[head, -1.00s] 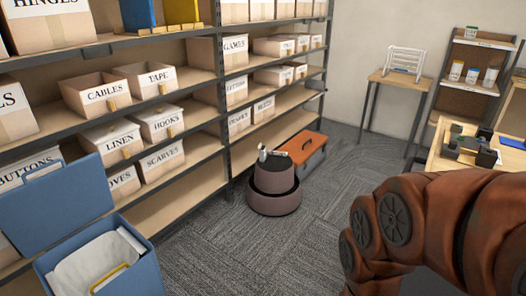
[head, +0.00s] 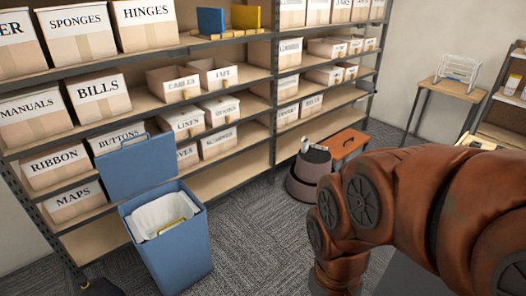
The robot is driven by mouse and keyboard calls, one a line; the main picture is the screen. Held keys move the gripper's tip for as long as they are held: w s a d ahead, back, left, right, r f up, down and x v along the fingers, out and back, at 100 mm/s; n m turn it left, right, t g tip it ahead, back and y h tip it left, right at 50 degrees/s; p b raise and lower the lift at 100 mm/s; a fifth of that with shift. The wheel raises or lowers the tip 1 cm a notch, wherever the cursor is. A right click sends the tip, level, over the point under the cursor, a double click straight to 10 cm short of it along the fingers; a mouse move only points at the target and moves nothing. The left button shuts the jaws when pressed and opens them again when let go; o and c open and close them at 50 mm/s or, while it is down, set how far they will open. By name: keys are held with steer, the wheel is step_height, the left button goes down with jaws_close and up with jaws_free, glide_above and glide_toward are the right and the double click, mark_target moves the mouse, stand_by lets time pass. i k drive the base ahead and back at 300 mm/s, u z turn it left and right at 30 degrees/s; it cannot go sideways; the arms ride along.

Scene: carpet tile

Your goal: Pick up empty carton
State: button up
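I cannot pick out one carton as the empty one. Many labelled cardboard boxes stand on the shelves. Two smaller ones, the "CABLES" box (head: 174,84) and the box beside it (head: 213,74), have open tops, but I cannot see whether anything is inside. Closed-looking boxes include "BILLS" (head: 98,98), "RIBBON" (head: 57,165) and "MAPS" (head: 72,201). My rust-brown arm fills the lower right of the head view. My gripper is not in view, so what it holds is hidden.
A small table (head: 452,87) holds a white rack. Carpet between bin and arm is clear.

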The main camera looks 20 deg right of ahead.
mark_target(305, 141)
steer(key=u, duration=0.15)
steer(key=i, duration=0.35)
steer(key=z, duration=0.75)
steer(key=i, duration=3.35)
steer(key=u, duration=0.4)
